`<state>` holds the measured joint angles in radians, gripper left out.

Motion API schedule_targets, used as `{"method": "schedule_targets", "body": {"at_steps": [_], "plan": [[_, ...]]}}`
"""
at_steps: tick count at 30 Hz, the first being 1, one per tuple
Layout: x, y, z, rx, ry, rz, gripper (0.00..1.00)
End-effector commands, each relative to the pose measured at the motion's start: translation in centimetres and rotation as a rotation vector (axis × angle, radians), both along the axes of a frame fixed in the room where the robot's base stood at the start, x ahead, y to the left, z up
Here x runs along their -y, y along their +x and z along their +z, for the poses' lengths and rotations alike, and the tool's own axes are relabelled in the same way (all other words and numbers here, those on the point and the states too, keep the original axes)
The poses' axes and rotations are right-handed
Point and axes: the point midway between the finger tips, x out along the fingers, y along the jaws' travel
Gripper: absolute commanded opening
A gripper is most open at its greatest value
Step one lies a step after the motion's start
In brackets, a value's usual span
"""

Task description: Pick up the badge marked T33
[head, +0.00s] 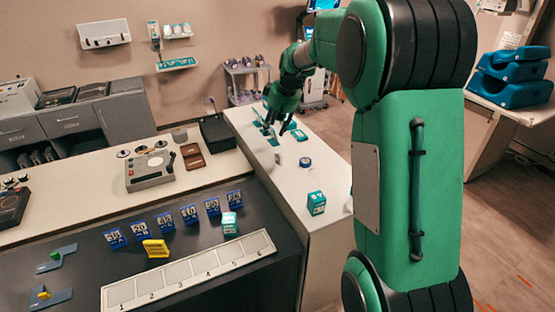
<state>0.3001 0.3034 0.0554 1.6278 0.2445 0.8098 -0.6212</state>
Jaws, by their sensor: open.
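My gripper (277,130) is open over the far part of the white counter (325,238). Small teal items lie below and beside it, one of them a flat teal piece (301,154). I cannot tell whether the fingers touch any of them.
A teal box (316,203) and a blue round item (304,162) are on the white counter. A numbered strip (190,275), a yellow block (156,248) and another teal box (229,223) are on the dark counter. A grey device (152,168) stands behind.

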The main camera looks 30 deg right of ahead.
Motion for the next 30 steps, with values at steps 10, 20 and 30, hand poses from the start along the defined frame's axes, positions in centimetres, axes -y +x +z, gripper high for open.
{"method": "schedule_targets", "body": {"at_steps": [10,20,30], "plan": [[6.5,6.8,-7.0,-0.009,0.003,0.025,0.41],[11.4,10.8,-13.2,-0.008,0.005,0.045,0.41],[12.5,11.5,-14.5,-0.006,0.004,0.05,0.41]]}}
